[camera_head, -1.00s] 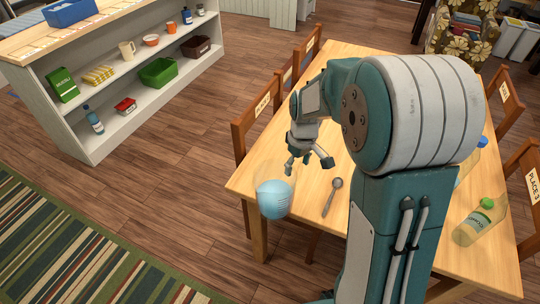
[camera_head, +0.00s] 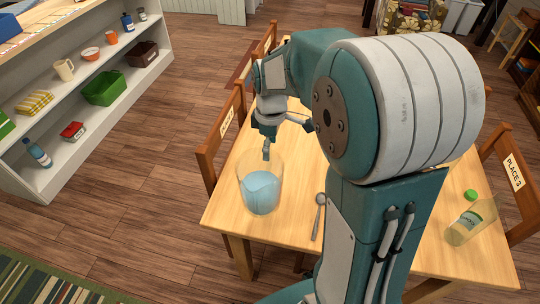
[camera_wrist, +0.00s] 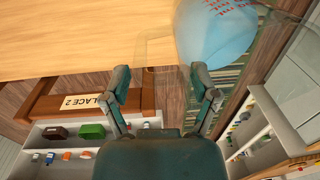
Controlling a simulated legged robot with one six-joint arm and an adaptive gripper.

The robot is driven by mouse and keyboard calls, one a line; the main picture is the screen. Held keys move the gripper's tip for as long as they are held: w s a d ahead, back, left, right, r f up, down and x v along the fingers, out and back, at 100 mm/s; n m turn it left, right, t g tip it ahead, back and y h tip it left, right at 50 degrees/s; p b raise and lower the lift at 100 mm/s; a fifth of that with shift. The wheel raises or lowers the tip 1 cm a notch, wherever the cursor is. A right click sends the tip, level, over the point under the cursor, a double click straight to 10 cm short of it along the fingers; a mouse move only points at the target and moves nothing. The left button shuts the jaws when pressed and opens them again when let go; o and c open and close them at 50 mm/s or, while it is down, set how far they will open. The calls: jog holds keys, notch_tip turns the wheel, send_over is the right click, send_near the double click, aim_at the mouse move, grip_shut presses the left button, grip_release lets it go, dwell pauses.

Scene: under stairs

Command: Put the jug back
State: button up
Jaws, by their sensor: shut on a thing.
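The jug (camera_head: 261,190) is clear and holds light blue liquid. In the head view it appears upright over the near left part of the wooden table (camera_head: 300,250). I cannot tell whether its base touches the tabletop. My gripper (camera_head: 267,150) is at the jug's far rim side, with its fingers pointing down. In the wrist view the jug (camera_wrist: 215,35) is at the top right, with red print on it. There my fingers (camera_wrist: 160,84) stand apart with clear jug material, likely the handle, between them. The exact contact is hard to see.
A spoon (camera_head: 318,218) lies right of the jug. A chair (camera_head: 222,135) stands at the table's left side, and a chair labelled PLACE 3 (camera_head: 508,180) at the right. A white shelf (camera_head: 165,75) with several items stands at upper left.

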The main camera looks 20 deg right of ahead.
jog(key=w+f, duration=0.9)
jog(key=f, duration=0.1)
jog(key=shift+w+d+f, duration=0.15)
jog(key=shift+d+f, duration=0.05)
jog(key=shift+f, duration=0.2)
jog(key=o, duration=1.2)
jog(key=shift+f, duration=0.15)
